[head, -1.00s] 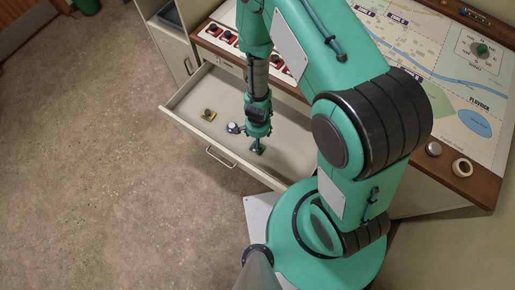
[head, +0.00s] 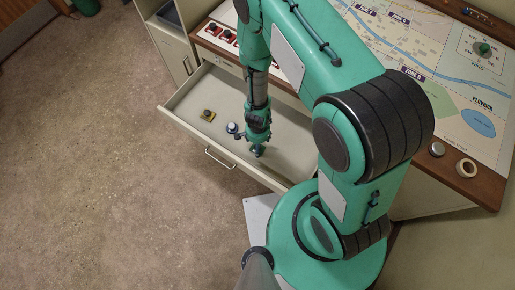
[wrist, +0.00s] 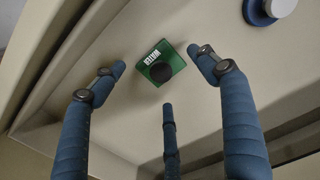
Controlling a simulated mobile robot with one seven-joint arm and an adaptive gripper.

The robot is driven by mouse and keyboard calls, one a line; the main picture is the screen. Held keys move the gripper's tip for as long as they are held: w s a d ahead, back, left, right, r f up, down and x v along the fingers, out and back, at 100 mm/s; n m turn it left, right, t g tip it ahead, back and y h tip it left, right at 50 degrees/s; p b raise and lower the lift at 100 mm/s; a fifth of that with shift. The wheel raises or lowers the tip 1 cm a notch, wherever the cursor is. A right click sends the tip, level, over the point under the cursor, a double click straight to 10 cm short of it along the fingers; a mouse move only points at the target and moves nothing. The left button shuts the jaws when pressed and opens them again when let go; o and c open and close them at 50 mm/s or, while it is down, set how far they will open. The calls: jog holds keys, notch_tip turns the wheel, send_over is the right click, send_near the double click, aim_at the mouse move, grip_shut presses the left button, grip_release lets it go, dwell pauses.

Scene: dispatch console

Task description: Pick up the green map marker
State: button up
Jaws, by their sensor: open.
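The green map marker (wrist: 163,62) shows in the wrist view as a green square base with a round black knob and a white label reading WATER. It lies on the floor of the open drawer (head: 285,150). My gripper (wrist: 160,77) has three blue fingers, spread open around the marker, with clear gaps to it. One finger is below the marker in the picture and the others are to its left and right. In the head view my gripper (head: 257,151) points down into the drawer, and its fingers mostly hide the marker.
The drawer front and side walls are close by. The console map (head: 430,60) and its edge stand behind my arm.

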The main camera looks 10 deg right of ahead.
jog(key=shift+w+f+b, duration=0.1)
jog(key=shift+f+b, duration=0.4)
jog(key=shift+f, duration=1.35)
jog(key=c, duration=1.2)
